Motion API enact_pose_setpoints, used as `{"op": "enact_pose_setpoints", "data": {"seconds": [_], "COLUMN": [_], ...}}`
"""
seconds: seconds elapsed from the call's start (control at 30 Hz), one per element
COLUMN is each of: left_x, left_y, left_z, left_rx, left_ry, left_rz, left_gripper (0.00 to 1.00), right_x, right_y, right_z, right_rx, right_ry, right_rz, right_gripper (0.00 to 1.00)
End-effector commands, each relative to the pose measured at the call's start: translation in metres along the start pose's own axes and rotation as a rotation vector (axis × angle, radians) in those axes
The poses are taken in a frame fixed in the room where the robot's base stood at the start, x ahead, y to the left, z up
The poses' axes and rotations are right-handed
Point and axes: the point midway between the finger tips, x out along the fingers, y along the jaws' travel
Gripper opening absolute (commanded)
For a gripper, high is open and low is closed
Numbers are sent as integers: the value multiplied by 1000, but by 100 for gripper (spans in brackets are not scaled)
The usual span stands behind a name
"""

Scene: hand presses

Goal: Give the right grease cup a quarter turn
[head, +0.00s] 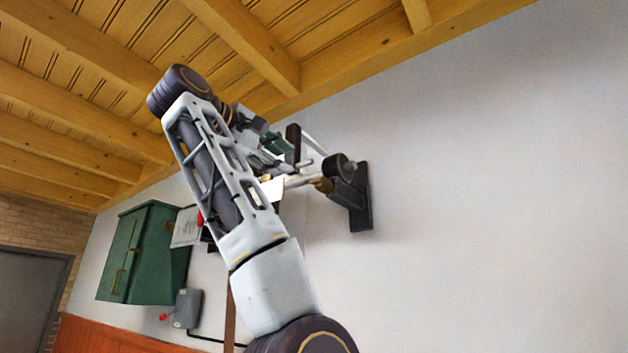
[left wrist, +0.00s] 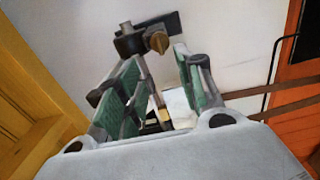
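A small brass grease cup (head: 323,185) sits beside a round black bearing (head: 338,167) on a dark wall bracket (head: 360,200); it is the rightmost cup visible in the head view. A brass cup (left wrist: 157,41) also shows in the left wrist view, beyond the fingertips and between them. My left gripper (head: 275,143) is raised near the wall, left of the cup and apart from it. In the left wrist view its green-padded fingers (left wrist: 158,75) are spread with a gap between them. The other cup cannot be made out clearly. My right gripper is out of view.
A pale shaft (head: 300,181) runs from the bearing behind my left arm. Wooden ceiling beams (head: 250,45) are close above. A green wall cabinet (head: 145,255) and a grey box (head: 187,308) are at left. The wall right of the bracket is bare.

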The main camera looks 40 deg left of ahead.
Motion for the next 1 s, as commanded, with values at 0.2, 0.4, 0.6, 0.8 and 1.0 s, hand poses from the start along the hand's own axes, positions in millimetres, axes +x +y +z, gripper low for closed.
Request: {"op": "enact_pose_setpoints", "data": {"seconds": [0.2,0.4,0.6,0.8,1.0], "left_x": [2,11,32,58,85], "left_y": [0,1,1,1,1], "left_z": [0,0,0,0,0], "left_rx": [1,1,1,1,1], "left_ry": [0,0,0,1,0], "left_rz": [0,0,-1,-3,-2], "left_gripper": [37,37,37,37,37], "right_x": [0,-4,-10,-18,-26], "right_y": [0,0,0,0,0], "right_z": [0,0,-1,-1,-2], "right_rx": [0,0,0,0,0], "right_ry": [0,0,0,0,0], "right_rz": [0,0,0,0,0], "right_gripper": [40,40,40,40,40]}}
